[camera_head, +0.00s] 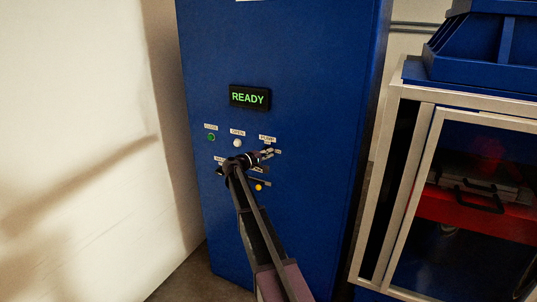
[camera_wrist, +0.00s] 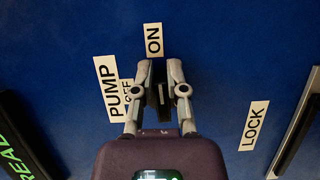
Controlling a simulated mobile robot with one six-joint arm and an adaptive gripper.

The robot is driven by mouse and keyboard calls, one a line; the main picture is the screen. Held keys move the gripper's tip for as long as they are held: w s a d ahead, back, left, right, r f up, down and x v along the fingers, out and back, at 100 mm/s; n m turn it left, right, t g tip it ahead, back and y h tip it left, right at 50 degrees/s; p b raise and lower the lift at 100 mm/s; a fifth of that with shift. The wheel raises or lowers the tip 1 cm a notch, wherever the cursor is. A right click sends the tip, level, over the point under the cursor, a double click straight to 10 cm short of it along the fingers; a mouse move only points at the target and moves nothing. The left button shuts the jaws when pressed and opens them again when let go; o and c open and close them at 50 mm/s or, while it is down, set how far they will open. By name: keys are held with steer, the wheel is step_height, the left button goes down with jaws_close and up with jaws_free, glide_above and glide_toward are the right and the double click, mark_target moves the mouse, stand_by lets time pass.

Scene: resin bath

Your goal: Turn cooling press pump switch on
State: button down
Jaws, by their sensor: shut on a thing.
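The pump switch (camera_wrist: 162,94) is a small dark part on the blue panel, between my fingers in the wrist view. A "PUMP" label (camera_wrist: 111,88) is left of it, an "ON" label (camera_wrist: 153,40) is beyond the fingertips, and an "OFF" label is partly hidden by the left finger. My gripper (camera_wrist: 160,70) is shut on the switch, one finger on each side. In the head view my gripper (camera_head: 274,153) is at the panel just below the "PUMP" label (camera_head: 267,138) and hides the switch there. Which way the switch is set is hard to tell.
The blue cabinet (camera_head: 290,40) has a "READY" display (camera_head: 249,98), a green button (camera_head: 211,137), a white button (camera_head: 237,143) and a yellow button (camera_head: 259,187). A "LOCK" label (camera_wrist: 254,125) is right of my gripper. A framed glass enclosure (camera_head: 395,190) stands at right.

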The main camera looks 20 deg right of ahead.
steer(key=shift+w+r, duration=0.1)
steer(key=shift+w, duration=0.35)
steer(key=c, duration=0.7)
jaws_free()
steer(key=shift+f, duration=0.2)
steer(key=shift+s, duration=0.15)
steer(key=v, duration=1.2)
